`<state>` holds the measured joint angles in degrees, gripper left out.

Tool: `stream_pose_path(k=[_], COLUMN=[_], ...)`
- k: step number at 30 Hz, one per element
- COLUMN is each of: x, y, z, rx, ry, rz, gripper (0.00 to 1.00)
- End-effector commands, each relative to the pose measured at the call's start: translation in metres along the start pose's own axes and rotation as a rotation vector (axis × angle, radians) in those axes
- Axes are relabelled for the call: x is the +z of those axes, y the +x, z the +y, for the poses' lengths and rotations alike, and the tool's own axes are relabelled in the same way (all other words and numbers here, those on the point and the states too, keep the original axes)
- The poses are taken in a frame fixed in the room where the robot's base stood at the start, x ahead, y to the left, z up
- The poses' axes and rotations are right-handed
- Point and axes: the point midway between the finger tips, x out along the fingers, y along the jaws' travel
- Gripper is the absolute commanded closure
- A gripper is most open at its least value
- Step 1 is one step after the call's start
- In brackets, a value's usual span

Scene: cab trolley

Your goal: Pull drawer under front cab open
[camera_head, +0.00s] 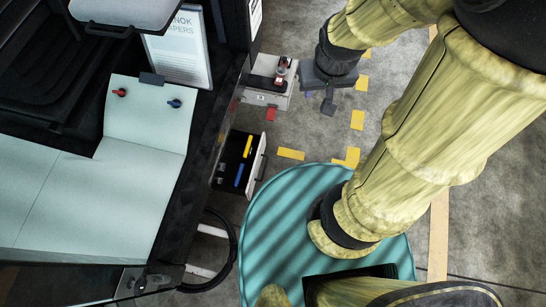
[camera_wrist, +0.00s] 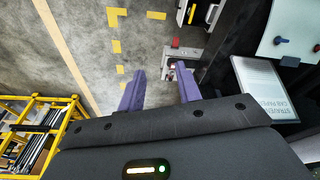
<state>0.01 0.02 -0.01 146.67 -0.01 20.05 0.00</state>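A black drawer (camera_head: 232,176) with a pale front stands out from under the dark cab side, open, with a yellow and a blue item inside. It also shows at the top of the wrist view (camera_wrist: 201,13). A grey drawer-like box (camera_head: 263,97) with a red and white item on it juts out farther up the same side, and it also shows in the wrist view (camera_wrist: 182,52). My gripper (camera_head: 322,100) is to the right of this grey box, apart from it. In the wrist view my gripper (camera_wrist: 160,72) has its two purple fingers spread, with nothing held.
A pale tabletop (camera_head: 100,210) with red and blue knobs overhangs the drawers at left. A sign (camera_head: 180,47) stands on it. A black hoop (camera_head: 230,262) sticks out below. A yellow rack (camera_wrist: 38,128) is at left in the wrist view. Taped grey floor is clear.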

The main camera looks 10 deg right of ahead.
Motion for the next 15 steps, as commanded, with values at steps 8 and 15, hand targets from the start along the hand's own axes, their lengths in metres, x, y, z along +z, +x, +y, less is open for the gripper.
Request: stream_pose_path(k=[8,15], x=[0.0001,0.0002], y=[-0.0001,0.0040], z=[-0.0001,-0.0006], rx=[0.000,-0.002], ry=[0.000,0.001], rz=[0.000,-0.001], gripper=[0.66,0.66])
